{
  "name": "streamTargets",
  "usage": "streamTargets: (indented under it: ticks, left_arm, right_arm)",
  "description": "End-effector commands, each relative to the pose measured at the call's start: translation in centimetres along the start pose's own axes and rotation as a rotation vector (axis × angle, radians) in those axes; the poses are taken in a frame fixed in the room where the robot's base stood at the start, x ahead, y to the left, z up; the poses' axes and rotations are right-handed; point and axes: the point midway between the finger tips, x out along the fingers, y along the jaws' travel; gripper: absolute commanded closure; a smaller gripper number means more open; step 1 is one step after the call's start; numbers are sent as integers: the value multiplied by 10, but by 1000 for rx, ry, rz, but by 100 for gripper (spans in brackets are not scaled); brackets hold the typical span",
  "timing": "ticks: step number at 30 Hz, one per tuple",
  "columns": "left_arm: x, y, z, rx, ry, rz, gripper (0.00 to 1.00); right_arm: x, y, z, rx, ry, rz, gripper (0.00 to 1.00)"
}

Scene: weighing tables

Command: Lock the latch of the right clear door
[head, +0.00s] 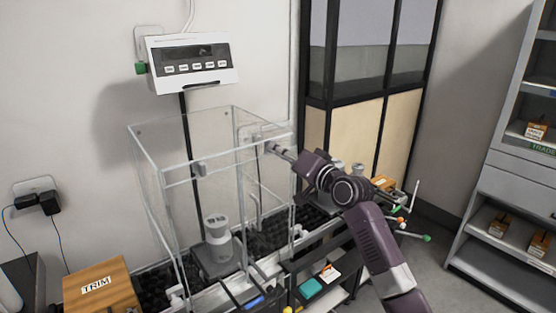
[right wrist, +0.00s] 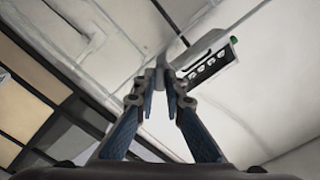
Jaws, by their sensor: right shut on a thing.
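A clear box (head: 163,174) with thin pale edges stands on the weighing table around a grey balance (head: 217,238). Its right clear door (head: 270,215) faces my right arm. My right gripper (head: 276,149) reaches in from the right to the top of that door. It is shut on a small grey latch (right wrist: 161,61), seen between the fingertips in the right wrist view. The fingers mostly cover the latch in the head view, so its turn cannot be told. Another small grey fitting (head: 201,169) sits on the box's front top edge. My left gripper is out of view.
A white display unit (head: 193,63) hangs on the wall above the box. A box marked TRIM (head: 100,287) stands at the lower left. Coloured-tipped rods (head: 412,222) stick out at the table's right end. Shelves (head: 493,187) stand at the far right, with open floor before them.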

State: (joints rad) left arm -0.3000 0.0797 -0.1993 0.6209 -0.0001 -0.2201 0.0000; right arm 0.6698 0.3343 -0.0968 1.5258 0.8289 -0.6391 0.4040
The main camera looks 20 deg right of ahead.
Motion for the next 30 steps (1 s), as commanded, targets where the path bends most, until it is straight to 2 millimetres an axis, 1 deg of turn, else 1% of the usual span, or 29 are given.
streamTargets:
  ticks: [1,12,21,30]
  left_arm:
    - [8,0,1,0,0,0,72]
    - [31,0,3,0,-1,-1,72]
    - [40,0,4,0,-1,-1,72]
    - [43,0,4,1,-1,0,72]
  right_arm:
    - [0,4,4,-49,-2,3,100]
    - [0,4,3,-394,-4,3,100]
    - [0,3,2,-621,-5,3,100]
    - [0,2,2,-747,-6,3,100]
